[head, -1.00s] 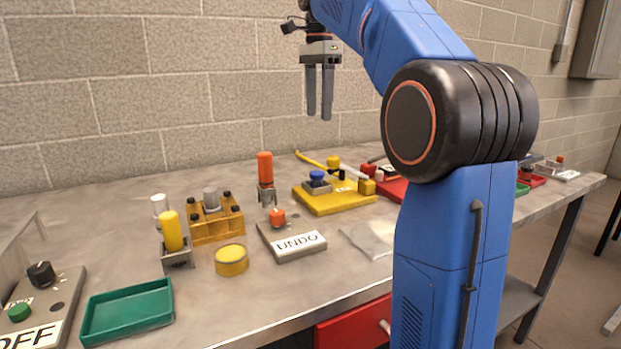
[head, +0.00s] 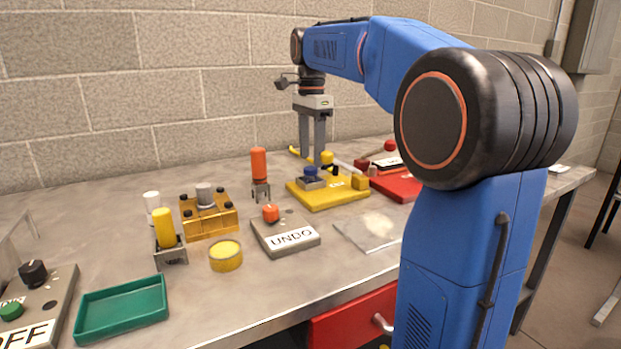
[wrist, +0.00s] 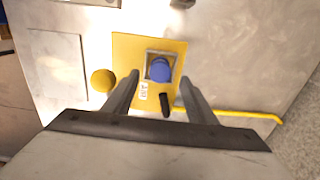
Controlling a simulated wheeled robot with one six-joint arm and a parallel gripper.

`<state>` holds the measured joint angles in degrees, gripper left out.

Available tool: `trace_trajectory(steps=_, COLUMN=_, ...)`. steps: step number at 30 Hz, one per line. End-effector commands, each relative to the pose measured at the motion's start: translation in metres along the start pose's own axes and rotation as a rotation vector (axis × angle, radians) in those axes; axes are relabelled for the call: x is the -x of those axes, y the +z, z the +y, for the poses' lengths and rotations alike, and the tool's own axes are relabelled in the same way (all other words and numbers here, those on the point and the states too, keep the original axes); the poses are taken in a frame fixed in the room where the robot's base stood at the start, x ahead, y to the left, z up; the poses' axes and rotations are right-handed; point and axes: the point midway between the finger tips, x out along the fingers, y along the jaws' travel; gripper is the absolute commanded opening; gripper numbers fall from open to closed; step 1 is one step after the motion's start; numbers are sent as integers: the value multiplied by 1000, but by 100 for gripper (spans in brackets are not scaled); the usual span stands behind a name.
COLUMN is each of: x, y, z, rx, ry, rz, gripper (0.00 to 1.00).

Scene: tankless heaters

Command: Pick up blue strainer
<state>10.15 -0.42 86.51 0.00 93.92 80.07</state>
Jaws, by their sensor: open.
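The blue strainer (head: 310,172) is a small blue rounded piece. It sits in a square grey metal holder on a yellow plate (head: 328,198) on the bench. In the wrist view the blue strainer (wrist: 161,69) shows from above, inside its holder and framed between the fingertips. My gripper (head: 311,152) is open and empty, with its fingers pointing down. It is above and slightly behind the strainer in the head view, apparently apart from it. It also shows in the wrist view (wrist: 159,82).
A black peg (wrist: 165,104) and a yellow knob (head: 327,157) stand close by. A yellow rod (wrist: 235,112) lies near the plate. The UNDO box (head: 285,233), an orange cylinder (head: 259,165) and a green tray (head: 122,308) are to the left.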

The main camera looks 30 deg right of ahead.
Motion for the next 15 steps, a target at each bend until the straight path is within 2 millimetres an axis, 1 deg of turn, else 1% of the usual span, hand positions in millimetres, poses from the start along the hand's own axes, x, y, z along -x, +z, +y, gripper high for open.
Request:
trace_trajectory(steps=3, x=-17, y=2, z=1, rx=1, ry=2, rz=0, gripper=52)
trace_trajectory(steps=8, x=-36, y=2, z=1, rx=0, ry=1, rz=0, gripper=52)
trace_trajectory(steps=12, x=-42, y=2, z=0, rx=0, ry=0, rz=0, gripper=52)
trace_trajectory(steps=15, x=-42, y=2, z=0, rx=0, ry=0, rz=0, gripper=52)
